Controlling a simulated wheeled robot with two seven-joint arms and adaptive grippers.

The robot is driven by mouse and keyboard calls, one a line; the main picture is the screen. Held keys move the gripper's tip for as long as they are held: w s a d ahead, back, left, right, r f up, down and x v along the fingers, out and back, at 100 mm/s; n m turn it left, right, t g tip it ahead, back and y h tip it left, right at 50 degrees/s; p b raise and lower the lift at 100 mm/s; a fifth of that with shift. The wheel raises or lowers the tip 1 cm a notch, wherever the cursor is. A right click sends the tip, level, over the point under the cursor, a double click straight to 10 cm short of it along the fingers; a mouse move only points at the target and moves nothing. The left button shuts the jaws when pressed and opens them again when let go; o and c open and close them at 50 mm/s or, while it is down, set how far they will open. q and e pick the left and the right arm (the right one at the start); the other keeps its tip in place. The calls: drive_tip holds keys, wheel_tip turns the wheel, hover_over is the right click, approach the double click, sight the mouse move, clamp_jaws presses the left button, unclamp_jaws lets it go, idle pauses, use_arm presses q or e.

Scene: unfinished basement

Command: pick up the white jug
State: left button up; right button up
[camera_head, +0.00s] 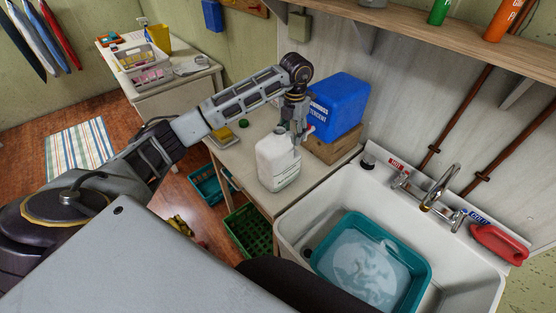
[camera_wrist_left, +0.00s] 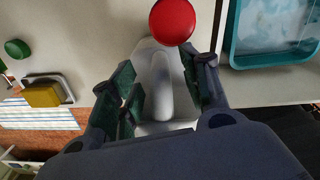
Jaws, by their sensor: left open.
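The white jug (camera_head: 278,162) stands upright on the worktop, left of the sink. My left gripper (camera_head: 297,136) is over the jug's top, pointing down. In the left wrist view, the open fingers of my left gripper (camera_wrist_left: 158,92) are on either side of the jug's pale upper part and handle (camera_wrist_left: 162,75). I cannot tell whether they touch it. A red round part (camera_wrist_left: 172,22) shows beyond the fingers; whether it is the jug's cap is unclear. My right gripper is not in view.
A blue detergent container (camera_head: 342,102) on a wooden block (camera_head: 333,147) stands close behind the jug. The sink (camera_head: 290,222) with a teal basin (camera_head: 423,277) is at right. A yellow sponge (camera_head: 222,135) and a green item (camera_head: 243,124) lie left. A green crate (camera_head: 248,232) is below.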

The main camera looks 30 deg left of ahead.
use_arm(q)
drive_tip(key=shift+f, duration=1.1)
clamp_jaws()
